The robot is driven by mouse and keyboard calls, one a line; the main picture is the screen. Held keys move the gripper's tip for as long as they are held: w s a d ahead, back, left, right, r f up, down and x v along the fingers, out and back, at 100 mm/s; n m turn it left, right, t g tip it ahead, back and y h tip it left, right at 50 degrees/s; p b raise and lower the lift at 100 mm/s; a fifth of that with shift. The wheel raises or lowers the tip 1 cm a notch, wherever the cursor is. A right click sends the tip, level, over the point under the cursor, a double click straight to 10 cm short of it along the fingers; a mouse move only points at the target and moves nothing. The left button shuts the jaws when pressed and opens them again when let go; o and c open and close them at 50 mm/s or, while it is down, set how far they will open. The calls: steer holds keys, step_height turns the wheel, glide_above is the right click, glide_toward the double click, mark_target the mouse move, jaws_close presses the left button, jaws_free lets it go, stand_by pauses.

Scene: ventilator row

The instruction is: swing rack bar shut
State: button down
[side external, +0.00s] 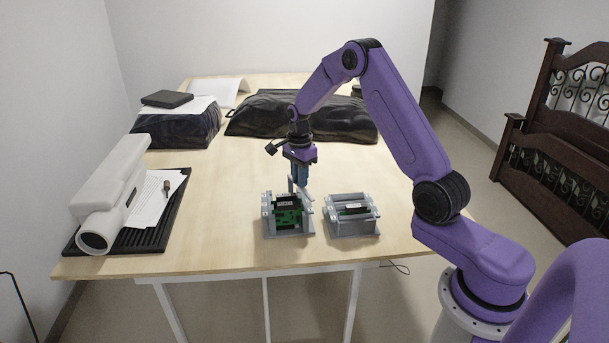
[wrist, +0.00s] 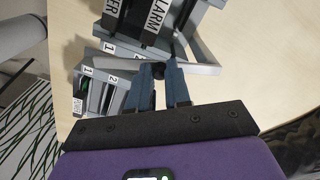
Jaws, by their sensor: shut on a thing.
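In the side external view, the left grey rack (side external: 288,235) stands on the table with green circuit boards (side external: 287,217) in it. My gripper (side external: 299,188) points down at its back right part. In the wrist view, the blue fingers (wrist: 159,75) are shut on a small dark piece at the light grey rack bar (wrist: 195,70). The bar runs at an angle across the end of the rack (wrist: 110,47), which holds dark modules, one labelled ALARM (wrist: 158,15). The fingers hide part of the bar, so its exact link to the rack cannot be told.
A second grey rack (side external: 352,228) stands close on the right; it also shows in the wrist view (wrist: 95,90). A white cylindrical device (side external: 115,190) and papers lie on a black tray (side external: 145,238) at left. Dark bags (side external: 285,115) lie behind. The table between is clear.

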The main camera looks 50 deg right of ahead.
steer(key=shift+w+a+m, duration=0.35)
steer(key=shift+a+m, duration=0.1)
steer(key=shift+m, duration=0.55)
steer(key=shift+w+a+m, duration=0.3)
steer(key=shift+a+m, duration=0.15)
steer(key=shift+m, duration=0.55)
steer(key=c, duration=1.1)
jaws_free()
steer(key=shift+o, duration=0.2)
step_height(320, 180, up, 18)
steer(key=shift+f, duration=0.2)
steer(key=shift+a, duration=0.1)
